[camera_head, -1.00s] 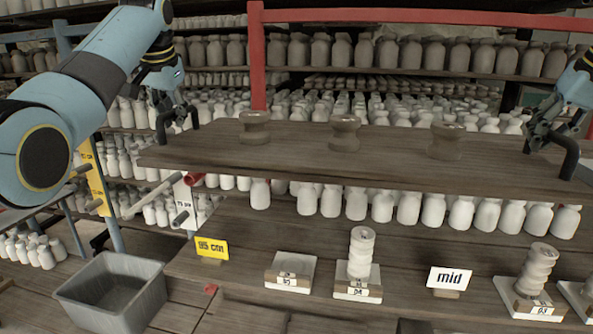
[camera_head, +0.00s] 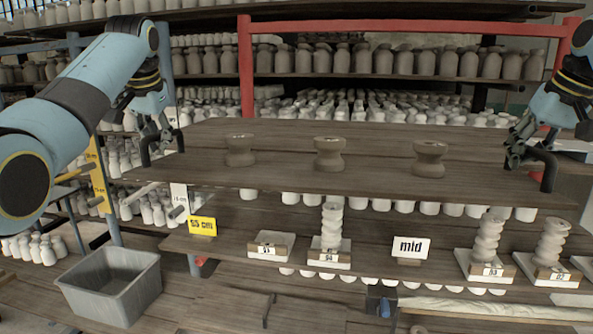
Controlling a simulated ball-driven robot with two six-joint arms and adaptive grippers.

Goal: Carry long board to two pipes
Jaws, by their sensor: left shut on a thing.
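The long board (camera_head: 290,182) is a dark wooden plank, roughly level above the lower bench. Three brown spool-shaped clay pieces stand upright on it: left (camera_head: 240,150), middle (camera_head: 329,155) and right (camera_head: 430,160). My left gripper (camera_head: 160,138) is shut on the black handle (camera_head: 146,150) at the board's left end. My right gripper (camera_head: 524,142) is at the black handle (camera_head: 549,170) at the right end, its fingers apparently around it. Short grey pipes stick out at the left, one by the yellow strip (camera_head: 96,201) and one by the white strip (camera_head: 178,212).
The lower bench holds a yellow cm sign (camera_head: 203,227), a "mid" sign (camera_head: 410,248), an empty pad (camera_head: 271,244) and white stacked pieces (camera_head: 332,226). A grey bin (camera_head: 110,285) stands at lower left. A red frame (camera_head: 246,70) and shelves of jars are behind.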

